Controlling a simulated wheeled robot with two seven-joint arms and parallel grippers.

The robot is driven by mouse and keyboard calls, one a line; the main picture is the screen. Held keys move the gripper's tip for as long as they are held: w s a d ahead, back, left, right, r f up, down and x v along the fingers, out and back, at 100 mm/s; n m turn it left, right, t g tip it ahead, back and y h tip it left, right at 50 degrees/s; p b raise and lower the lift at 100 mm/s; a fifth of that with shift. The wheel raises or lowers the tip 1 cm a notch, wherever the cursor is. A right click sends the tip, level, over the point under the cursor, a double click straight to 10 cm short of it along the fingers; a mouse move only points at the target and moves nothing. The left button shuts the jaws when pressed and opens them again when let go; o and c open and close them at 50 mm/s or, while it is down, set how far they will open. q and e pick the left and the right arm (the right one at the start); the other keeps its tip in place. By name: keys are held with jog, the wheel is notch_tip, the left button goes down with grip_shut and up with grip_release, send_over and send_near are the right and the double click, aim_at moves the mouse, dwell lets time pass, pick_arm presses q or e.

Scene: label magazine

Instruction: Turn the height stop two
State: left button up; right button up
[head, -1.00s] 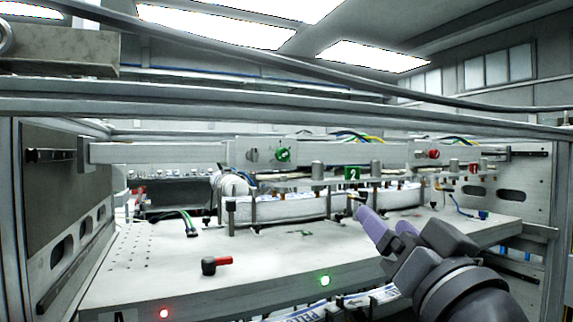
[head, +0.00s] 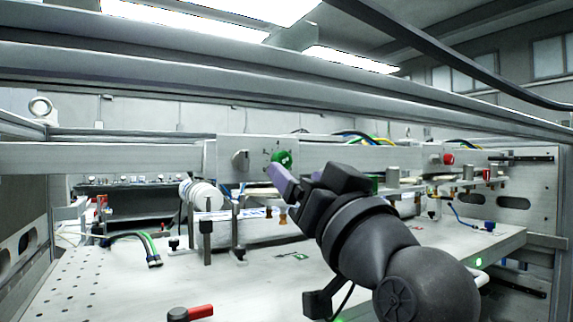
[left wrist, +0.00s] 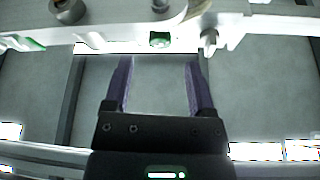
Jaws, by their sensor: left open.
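A round green knob (head: 282,158) sits on the front of the long grey crossbar (head: 345,154), with a grey knob (head: 240,160) to its left. I cannot read a number on either knob. My left gripper (head: 280,174) has its purple fingers just below and in front of the green knob. In the left wrist view the gripper (left wrist: 158,62) is open and empty, its two fingers apart. A green part (left wrist: 160,40) shows beyond and between the fingertips. No contact can be seen. My right gripper is not in view.
A red knob (head: 447,159) sits farther right on the crossbar. Below is a pale bench plate (head: 262,290) with a red-handled lever (head: 190,313), posts and a white roll (head: 203,195). A metal frame beam (head: 300,95) crosses above. Green part of a plate shows behind my gripper.

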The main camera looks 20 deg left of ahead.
aim_at(285, 163)
pick_arm(q)
jog(key=shift+x, duration=1.95)
grip_shut()
